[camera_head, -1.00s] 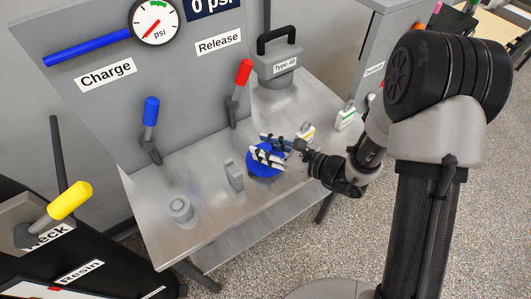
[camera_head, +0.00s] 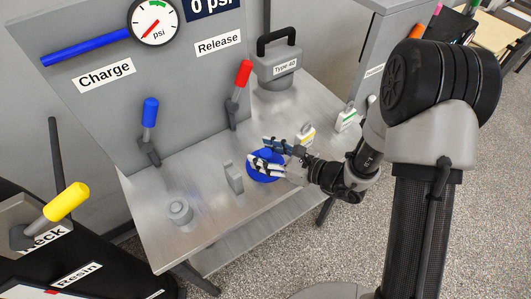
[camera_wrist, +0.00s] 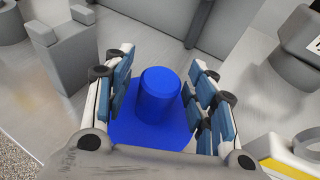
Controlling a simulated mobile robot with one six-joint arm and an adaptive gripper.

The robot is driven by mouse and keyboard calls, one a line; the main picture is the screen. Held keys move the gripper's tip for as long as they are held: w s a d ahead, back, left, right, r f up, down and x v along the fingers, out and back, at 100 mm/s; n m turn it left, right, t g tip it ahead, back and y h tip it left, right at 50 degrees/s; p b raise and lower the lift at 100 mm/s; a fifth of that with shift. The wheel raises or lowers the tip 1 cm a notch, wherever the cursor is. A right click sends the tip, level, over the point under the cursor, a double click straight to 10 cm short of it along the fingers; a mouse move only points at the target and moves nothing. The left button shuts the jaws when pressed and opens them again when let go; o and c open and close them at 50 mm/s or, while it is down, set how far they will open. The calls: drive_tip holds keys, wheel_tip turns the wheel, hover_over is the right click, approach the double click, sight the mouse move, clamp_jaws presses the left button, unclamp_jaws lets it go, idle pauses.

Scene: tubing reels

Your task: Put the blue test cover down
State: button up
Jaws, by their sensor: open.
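The blue test cover (camera_head: 262,175) rests on the grey metal bench (camera_head: 200,225), partly hidden by my gripper in the head view. In the wrist view the blue test cover (camera_wrist: 158,97) shows as a round knob on a wide blue base, upright. My gripper (camera_head: 268,155) is open around the cover. In the wrist view its two fingers (camera_wrist: 160,95) stand on either side of the knob, with a gap on both sides. The lower part of the base is hidden by the gripper's palm.
A grey bracket (camera_head: 234,178) and a round grey fitting (camera_head: 180,211) stand left of the cover. A grey Type 40 cover (camera_head: 277,62) stands behind. Small labelled blocks (camera_head: 345,121) are at right. Blue (camera_head: 149,125) and red (camera_head: 240,90) levers rise at the panel.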

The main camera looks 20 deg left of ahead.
drive_tip(key=shift+r, duration=0.2)
drive_tip(key=p+v, duration=0.2)
drive_tip(key=v, duration=0.9)
drive_tip(key=shift+p, duration=0.4)
drive_tip(key=shift+s+d+r, duration=0.1)
drive_tip(key=shift+s+d, duration=0.15)
drive_tip(key=shift+d, duration=0.2)
drive_tip(key=s+r+n+g+h, duration=0.4)
drive_tip(key=s+r+n+g, duration=0.2)
drive_tip(key=s+r+n, duration=0.55)
drive_tip(key=s+d+r+n+t+h, duration=0.2)
drive_tip(key=d+n+h, duration=0.3)
drive_tip(key=d, duration=0.3)
drive_tip(key=s+d+r+n+t+h, duration=0.2)
drive_tip(key=d+r+n+t+h, duration=0.2)
drive_tip(key=d, duration=0.4)
drive_tip(key=shift+s+d+r+n+t+h, duration=0.2)
drive_tip(key=shift+s+r+n+t+h, duration=0.15)
drive_tip(key=shift+r+n+h, duration=0.3)
